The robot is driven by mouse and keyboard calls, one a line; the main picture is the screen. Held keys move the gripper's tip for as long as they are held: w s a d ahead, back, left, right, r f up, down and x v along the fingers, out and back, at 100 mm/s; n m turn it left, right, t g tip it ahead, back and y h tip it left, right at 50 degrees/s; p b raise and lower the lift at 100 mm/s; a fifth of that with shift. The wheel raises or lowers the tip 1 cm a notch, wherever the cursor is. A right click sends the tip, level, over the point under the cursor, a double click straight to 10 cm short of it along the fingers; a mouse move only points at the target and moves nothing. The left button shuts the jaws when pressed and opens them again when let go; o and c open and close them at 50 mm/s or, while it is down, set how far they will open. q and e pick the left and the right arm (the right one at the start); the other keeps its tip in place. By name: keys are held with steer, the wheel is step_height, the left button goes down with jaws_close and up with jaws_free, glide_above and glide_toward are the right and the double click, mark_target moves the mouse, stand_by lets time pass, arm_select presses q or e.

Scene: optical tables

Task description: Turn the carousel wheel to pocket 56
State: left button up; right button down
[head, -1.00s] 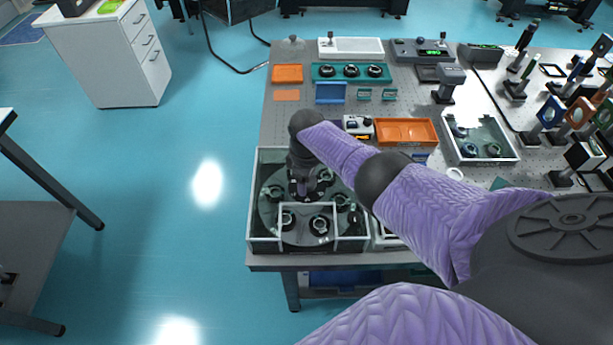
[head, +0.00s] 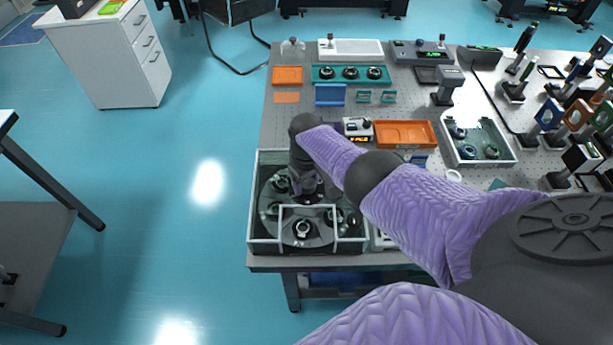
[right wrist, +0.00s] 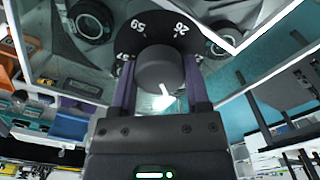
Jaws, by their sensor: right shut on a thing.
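The carousel wheel (head: 284,227) is a dark round disc carrying several black ring-shaped mounts, inside a clear-walled box (head: 262,245) at the table's front left corner. I read 59 and 26; another number is partly hidden. My right gripper (head: 308,196) reaches down into the box over the hub. Its two purple fingers (right wrist: 158,92) are shut on the knob's sides. The left gripper is out of view.
Clear walls surround the wheel, with a raised clear frame (head: 308,207) at the front. Behind stand an orange tray (head: 405,133), a teal rack (head: 351,74) and a blue tray (head: 330,94). A clear bin (head: 480,142) and several optics posts stand at the right.

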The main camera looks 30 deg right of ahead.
steer(key=shift+w+r+m, duration=0.1)
steer(key=shift+m, duration=2.1)
steer(key=shift+m+p, duration=0.35)
steer(key=shift+m, duration=2.35)
steer(key=shift+c, duration=0.3)
jaws_free()
